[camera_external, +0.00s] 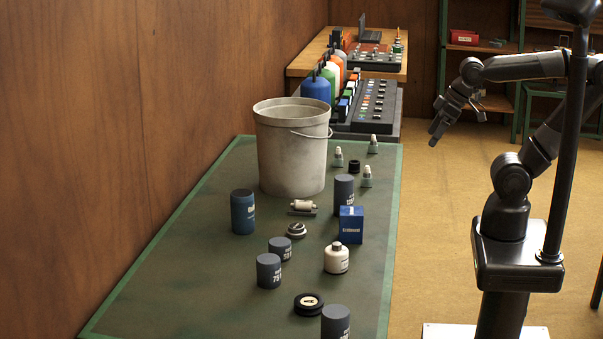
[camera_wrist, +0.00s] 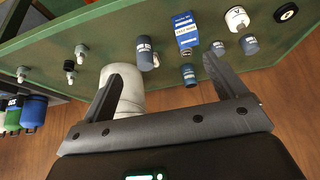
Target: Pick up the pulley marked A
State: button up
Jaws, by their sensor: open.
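A low black round disc with a pale centre and a small dark mark (camera_external: 309,304) lies at the near end of the green table. It looks like the pulley, but the mark is too small to read surely. In the wrist view the disc (camera_wrist: 286,12) is at the top right corner. A smaller black and silver round piece (camera_external: 297,230) lies mid-table. My gripper (camera_external: 458,122) is open and empty, off the table's right side, well away from the disc. In the wrist view its fingers (camera_wrist: 165,80) are spread apart.
A tall pale bucket (camera_external: 290,150) stands at the table's far part. Dark cylinders (camera_external: 269,270), a blue box (camera_external: 350,224), a white bottle (camera_external: 336,258) and a blue can (camera_external: 242,212) stand around mid-table. A dark cylinder (camera_external: 335,322) stands close to the disc. The table's near left is clear.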

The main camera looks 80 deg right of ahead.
jog(key=w+a+n+y, duration=0.1)
jog(key=w+a, duration=0.7)
jog(key=w, duration=0.4)
jog(key=n+g, duration=0.1)
jog(key=n, duration=0.2)
send_over(310, 300)
jog(key=s+d, duration=0.1)
jog(key=s, duration=0.2)
jog(key=shift+y, duration=0.3)
notch_tip(310, 300, down, 23)
jog(key=shift+w+r, duration=0.1)
jog(key=shift+w, duration=0.05)
jog(key=shift+x, duration=3.05)
jog(key=shift+c, duration=0.3)
jog(key=c, duration=1.2)
